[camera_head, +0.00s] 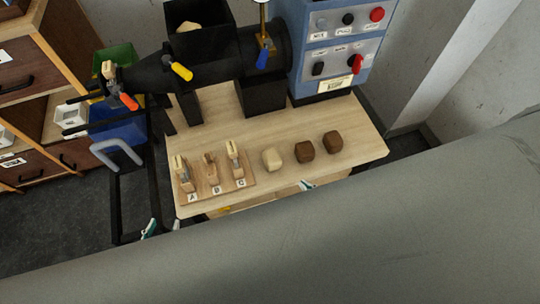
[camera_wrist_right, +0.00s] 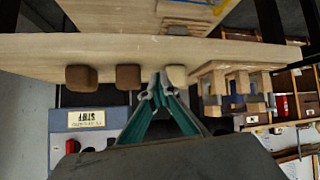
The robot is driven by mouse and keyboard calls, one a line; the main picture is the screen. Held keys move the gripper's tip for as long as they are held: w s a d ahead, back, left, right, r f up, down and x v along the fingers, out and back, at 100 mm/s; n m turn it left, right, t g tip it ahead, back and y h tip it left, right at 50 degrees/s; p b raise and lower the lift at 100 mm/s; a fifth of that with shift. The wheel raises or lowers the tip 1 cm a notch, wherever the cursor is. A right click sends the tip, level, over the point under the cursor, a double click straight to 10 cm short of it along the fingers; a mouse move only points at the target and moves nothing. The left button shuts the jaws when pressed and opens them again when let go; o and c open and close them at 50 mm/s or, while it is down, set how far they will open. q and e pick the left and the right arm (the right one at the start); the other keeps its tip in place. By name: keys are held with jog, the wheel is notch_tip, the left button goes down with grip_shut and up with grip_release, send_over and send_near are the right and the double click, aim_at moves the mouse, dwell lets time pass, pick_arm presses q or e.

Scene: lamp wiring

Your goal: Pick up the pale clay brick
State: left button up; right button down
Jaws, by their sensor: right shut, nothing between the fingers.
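The pale clay brick (camera_head: 272,159) sits on the wooden table between the lettered rack and two brown bricks. It also shows in the right wrist view (camera_wrist_right: 177,75), just right of my fingertips. My right gripper (camera_wrist_right: 159,84) is shut with nothing between its teal fingers. Its tips look close to the brick; I cannot tell whether they touch it. In the head view only a bit of my right gripper (camera_head: 307,185) shows at the table's front edge. A small teal part of my left gripper (camera_head: 150,228) shows left of the table; its jaws cannot be made out.
Two brown bricks (camera_head: 304,151) (camera_head: 332,142) stand right of the pale one. A wooden rack (camera_head: 214,190) marked A, B, C with clamps stands left of it. A black machine (camera_head: 205,72) and a blue control box (camera_head: 343,45) stand at the back. A large grey shape covers the foreground.

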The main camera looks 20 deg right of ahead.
jog(key=shift+w+d, duration=0.1)
jog(key=shift+d, duration=0.15)
